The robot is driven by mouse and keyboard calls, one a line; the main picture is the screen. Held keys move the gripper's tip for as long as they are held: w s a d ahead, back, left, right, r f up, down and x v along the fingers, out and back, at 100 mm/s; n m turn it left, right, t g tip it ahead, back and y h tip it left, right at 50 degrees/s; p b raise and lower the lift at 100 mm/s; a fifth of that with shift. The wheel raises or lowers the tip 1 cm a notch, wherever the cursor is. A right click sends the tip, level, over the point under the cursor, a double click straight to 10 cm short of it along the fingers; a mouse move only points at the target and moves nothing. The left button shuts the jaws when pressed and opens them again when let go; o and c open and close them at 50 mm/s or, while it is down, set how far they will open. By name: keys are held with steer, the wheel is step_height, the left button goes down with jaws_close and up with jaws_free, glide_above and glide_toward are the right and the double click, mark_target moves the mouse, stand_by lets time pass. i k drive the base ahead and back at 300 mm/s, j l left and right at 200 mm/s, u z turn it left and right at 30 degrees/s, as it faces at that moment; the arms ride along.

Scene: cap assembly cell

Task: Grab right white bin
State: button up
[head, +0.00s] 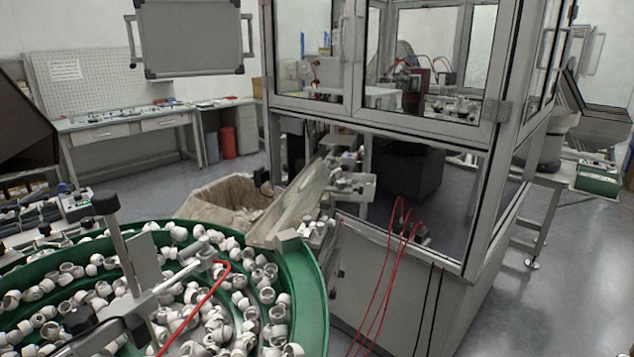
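I cannot make out a thing that is clearly the right white bin in the head view. A small pale thing (625,349) is cut off at the bottom right corner, too little of it to name. By the back workbench stand a red bin (228,142) and a grey bin (212,148), neither of them white. My gripper is not in view.
A green round feeder (315,290) full of white caps fills the lower left. A glazed machine cell (400,280) with red hoses stands in the middle. A workbench (130,125) is at the back left. Grey floor (565,270) is clear at the right.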

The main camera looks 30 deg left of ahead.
mark_target(367, 195)
steer(key=i+u, duration=0.25)
steer(key=u, duration=0.2)
steer(key=i+l+u, duration=0.15)
steer(key=u, duration=0.3)
steer(key=i+l+u, duration=0.25)
steer(key=u, duration=0.15)
steer(key=i+l+u, duration=0.3)
steer(key=u, duration=0.15)
steer(key=i+l+u, duration=0.15)
steer(key=l+u, duration=0.3)
steer(key=j, duration=0.1)
